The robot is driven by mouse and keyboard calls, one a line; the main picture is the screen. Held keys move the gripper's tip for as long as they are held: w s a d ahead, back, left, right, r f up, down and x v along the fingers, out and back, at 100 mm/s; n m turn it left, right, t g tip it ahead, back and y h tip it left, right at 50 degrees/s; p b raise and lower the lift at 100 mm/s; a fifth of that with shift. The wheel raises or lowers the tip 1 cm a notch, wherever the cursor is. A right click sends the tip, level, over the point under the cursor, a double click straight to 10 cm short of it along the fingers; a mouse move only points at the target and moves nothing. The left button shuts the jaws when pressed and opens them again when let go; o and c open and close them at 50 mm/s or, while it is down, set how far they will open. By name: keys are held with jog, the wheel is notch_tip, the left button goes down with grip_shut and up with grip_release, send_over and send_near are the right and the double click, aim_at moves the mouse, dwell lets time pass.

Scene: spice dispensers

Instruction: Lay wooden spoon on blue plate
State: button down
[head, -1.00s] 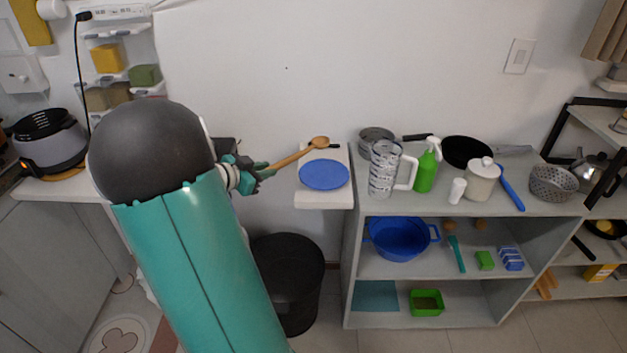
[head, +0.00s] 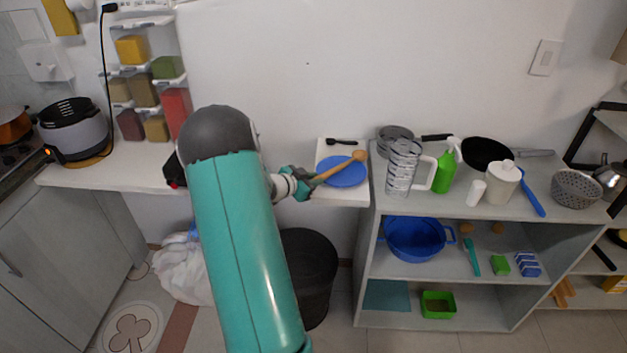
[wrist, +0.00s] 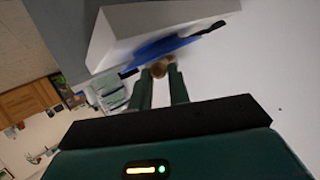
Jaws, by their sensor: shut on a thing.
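The wooden spoon (head: 336,170) is held by its handle end in my gripper (head: 308,182), its round head at the right over the blue plate (head: 343,178). The plate lies on the white shelf end, left of the grey shelf unit. In the wrist view my gripper (wrist: 160,95) is shut on the spoon, and the spoon's round end (wrist: 159,69) shows between the fingers. The blue plate (wrist: 160,50) shows as a thin edge-on strip beyond it. I cannot tell whether the spoon touches the plate.
A dark utensil (head: 341,142) lies behind the plate. A measuring jug (head: 403,168), a green spray bottle (head: 445,170) and pans stand on the grey unit (head: 440,204) at the right. A black bin (head: 306,275) stands below. Spice dispensers (head: 150,90) hang at the left.

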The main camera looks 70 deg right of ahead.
jog(key=shift+f, duration=0.2)
jog(key=c, duration=1.3)
grip_release()
jog(key=shift+r, duration=0.1)
jog(key=shift+a+r, duration=0.1)
jog(key=v, duration=1.1)
jog(key=shift+w+a+r, duration=0.1)
jog(key=shift+w+a, duration=0.05)
jog(key=shift+a, duration=0.15)
